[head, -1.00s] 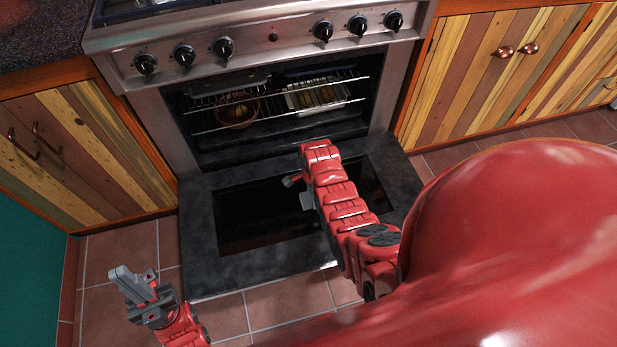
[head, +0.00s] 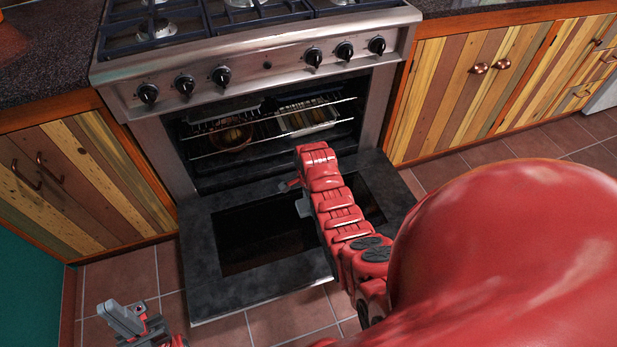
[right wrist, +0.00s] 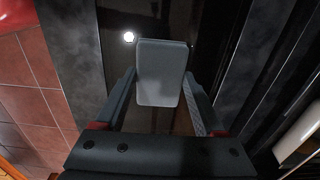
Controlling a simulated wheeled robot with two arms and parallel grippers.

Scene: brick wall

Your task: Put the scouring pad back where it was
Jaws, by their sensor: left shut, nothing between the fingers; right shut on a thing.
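The scouring pad is a small grey rounded rectangle, clear in the right wrist view (right wrist: 162,72), where it stands between the fingers of my right gripper (right wrist: 160,95). In the head view only a grey edge of the pad (head: 303,207) shows beside my red right arm. That arm reaches over the lowered oven door, and most of the right gripper is hidden behind it. My left gripper (head: 122,318) is shut and empty, low at the left above the floor tiles.
The oven door (head: 205,255) is open and lies flat below the oven. Inside, a round brown dish (head: 232,135) and a rectangular pan (head: 308,118) sit on wire racks. Wooden cabinets (head: 75,190) flank the oven. The tiled floor (head: 275,322) in front is clear.

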